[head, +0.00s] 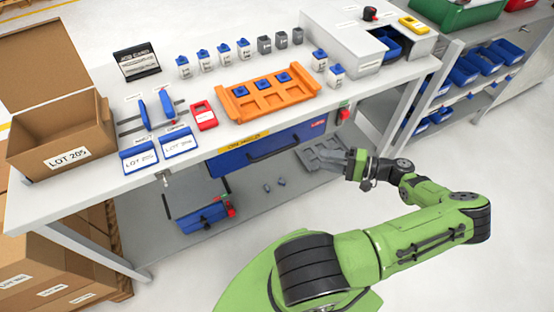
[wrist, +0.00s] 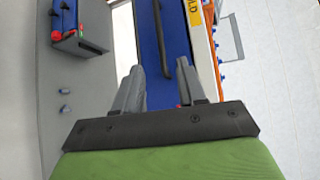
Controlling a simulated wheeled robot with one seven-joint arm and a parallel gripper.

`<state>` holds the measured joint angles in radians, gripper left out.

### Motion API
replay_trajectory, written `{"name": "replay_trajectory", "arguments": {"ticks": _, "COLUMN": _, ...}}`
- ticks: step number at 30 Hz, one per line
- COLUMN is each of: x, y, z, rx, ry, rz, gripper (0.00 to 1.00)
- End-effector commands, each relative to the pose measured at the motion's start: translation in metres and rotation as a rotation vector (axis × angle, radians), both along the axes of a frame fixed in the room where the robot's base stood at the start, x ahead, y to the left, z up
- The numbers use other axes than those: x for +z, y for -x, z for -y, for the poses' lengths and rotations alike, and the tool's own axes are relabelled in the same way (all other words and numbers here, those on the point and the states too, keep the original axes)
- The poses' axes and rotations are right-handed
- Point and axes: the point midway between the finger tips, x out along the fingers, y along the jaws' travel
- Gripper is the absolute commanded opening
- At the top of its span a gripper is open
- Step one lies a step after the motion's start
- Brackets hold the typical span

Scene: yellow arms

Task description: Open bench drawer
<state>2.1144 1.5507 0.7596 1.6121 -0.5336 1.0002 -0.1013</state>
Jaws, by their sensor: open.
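The bench drawer (head: 290,139) has a blue front and is set under the front edge of the white bench, below a yellow label. It looks closed. Its dark bar handle (head: 272,151) runs along the front. In the wrist view the blue drawer front (wrist: 178,45) stands on end, with the handle (wrist: 162,40) beyond the fingers. My gripper (head: 345,158) is at the right of the drawer in the head view. In the wrist view my gripper (wrist: 160,80) is open and empty, its fingers pointing toward the drawer front, apart from the handle as far as I can tell.
An orange tray (head: 240,109) sits on the bench top above the drawer. A red button (head: 344,113) is on the bench edge to the right. A blue toolbox (head: 203,213) and a grey tray (head: 318,154) are on the lower shelf. The floor in front is clear.

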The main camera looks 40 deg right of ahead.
Motion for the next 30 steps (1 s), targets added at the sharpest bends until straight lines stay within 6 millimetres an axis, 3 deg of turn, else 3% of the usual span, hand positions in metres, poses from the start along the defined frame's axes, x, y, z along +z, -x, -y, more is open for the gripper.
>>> {"name": "replay_trajectory", "arguments": {"ticks": 12, "x": -0.015, "y": -0.087, "z": -0.052, "rx": 0.011, "ry": -0.005, "rz": -0.003, "gripper": 0.4}}
{"name": "replay_trajectory", "arguments": {"ticks": 18, "x": -0.021, "y": -0.12, "z": -0.07, "rx": 0.009, "ry": -0.003, "rz": -0.006, "gripper": 0.4}}
{"name": "replay_trajectory", "arguments": {"ticks": 29, "x": -0.022, "y": -0.13, "z": -0.074, "rx": 0.006, "ry": -0.002, "rz": -0.007, "gripper": 0.4}}
{"name": "replay_trajectory", "arguments": {"ticks": 30, "x": -0.022, "y": -0.13, "z": -0.074, "rx": 0.006, "ry": -0.002, "rz": -0.007, "gripper": 0.36}}
